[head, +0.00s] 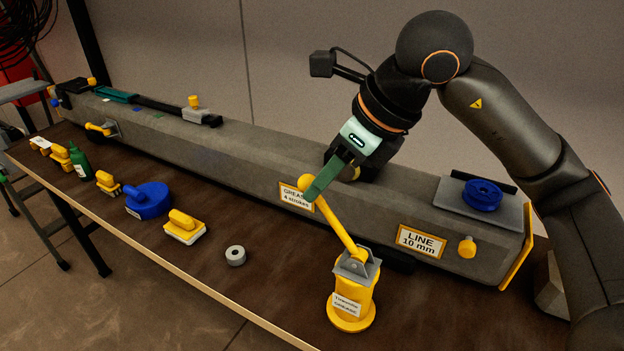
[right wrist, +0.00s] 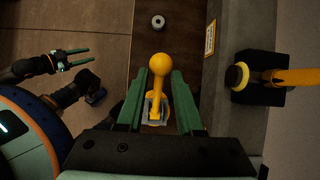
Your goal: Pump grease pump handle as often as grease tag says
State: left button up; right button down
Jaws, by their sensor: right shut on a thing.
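The yellow grease pump (head: 352,300) stands upright on the table near its front edge, with a small white label too small to read surely. Its yellow handle (head: 337,222) slants up to the left and ends in a round knob. The grease tag (head: 296,197) on the grey spar reads "GREASE 4 strokes"; the knob and finger partly cover it. My right gripper (head: 322,184) is shut on the handle near the knob. In the right wrist view the handle (right wrist: 157,96) lies between the green fingers, knob beyond them. My left gripper (right wrist: 80,57) is open and empty, away from the table.
The long grey spar (head: 240,140) lies along the table behind the pump. A "LINE 10 mm" tag (head: 421,241) and a blue wheel (head: 482,195) are at its right end.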

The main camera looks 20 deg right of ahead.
jog(key=shift+v, duration=1.15)
jog(key=shift+s+d+f, duration=0.15)
jog(key=shift+s+d+r+p, duration=0.2)
jog(key=shift+s+d+r, duration=0.2)
jog(key=shift+s, duration=0.2)
jog(key=shift+s+d+r+p, duration=0.15)
jog(key=shift+s+d+r, duration=0.1)
jog(key=shift+s+d, duration=0.35)
jog(key=shift+s+d+r, duration=0.4)
jog(key=shift+s, duration=0.2)
jog(key=shift+s+d+r, duration=0.4)
jog(key=shift+s, duration=0.2)
jog(key=shift+s+d+r+p, duration=0.2)
jog(key=shift+s+d+r, duration=0.3)
jog(key=shift+s, duration=0.1)
jog(key=shift+s+d+r+p, duration=0.2)
jog(key=shift+s+d+r, duration=0.2)
jog(key=shift+s, duration=0.2)
jog(key=shift+d, duration=0.1)
